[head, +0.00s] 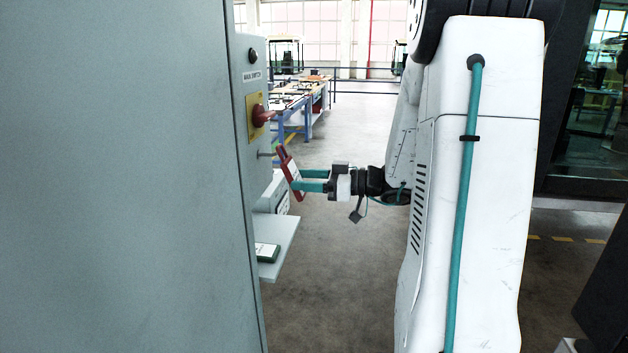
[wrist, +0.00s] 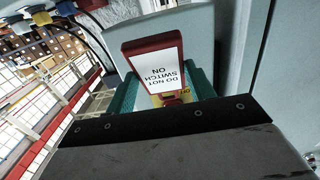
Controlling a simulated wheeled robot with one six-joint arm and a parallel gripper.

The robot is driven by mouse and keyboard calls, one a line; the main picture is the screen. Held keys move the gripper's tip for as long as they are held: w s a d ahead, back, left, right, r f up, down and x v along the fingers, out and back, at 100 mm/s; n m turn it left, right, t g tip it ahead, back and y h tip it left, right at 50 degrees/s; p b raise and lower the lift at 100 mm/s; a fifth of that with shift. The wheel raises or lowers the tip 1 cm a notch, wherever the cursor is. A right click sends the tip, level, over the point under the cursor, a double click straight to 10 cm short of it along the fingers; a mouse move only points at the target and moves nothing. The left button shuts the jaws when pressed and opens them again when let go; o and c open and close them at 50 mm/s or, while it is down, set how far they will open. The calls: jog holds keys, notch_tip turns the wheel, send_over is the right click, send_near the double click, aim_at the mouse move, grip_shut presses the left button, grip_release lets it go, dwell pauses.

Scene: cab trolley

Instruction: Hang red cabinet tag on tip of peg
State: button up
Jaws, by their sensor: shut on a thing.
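The red cabinet tag (head: 287,163) is tilted in front of the grey cabinet face in the head view. My gripper (head: 300,180) is shut on its lower part with teal fingers. In the wrist view the tag (wrist: 153,62) shows a white label reading "DO NOT SWITCH ON", upside down, between the fingers (wrist: 165,95). The peg (head: 265,154) is a short grey stub on the cabinet, below the red switch. The tag's upper end is close to the peg's tip. I cannot tell whether they touch or whether the peg is in the tag's hole.
The grey cabinet (head: 130,180) fills the left. A red rotary switch (head: 262,115) on a yellow plate sits above the peg. A small shelf (head: 285,240) below carries a dark green and white item (head: 266,252). Open floor lies behind; workbenches (head: 300,105) stand farther back.

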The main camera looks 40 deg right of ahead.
jog(key=shift+x, duration=0.85)
jog(key=shift+w+a+f, duration=0.35)
jog(key=shift+w+f, duration=0.1)
jog(key=shift+w, duration=0.05)
jog(key=o, duration=1.1)
jog(key=shift+c, duration=0.2)
jog(key=v, duration=0.7)
jog(key=shift+s+d, duration=0.2)
jog(key=shift+s, duration=0.15)
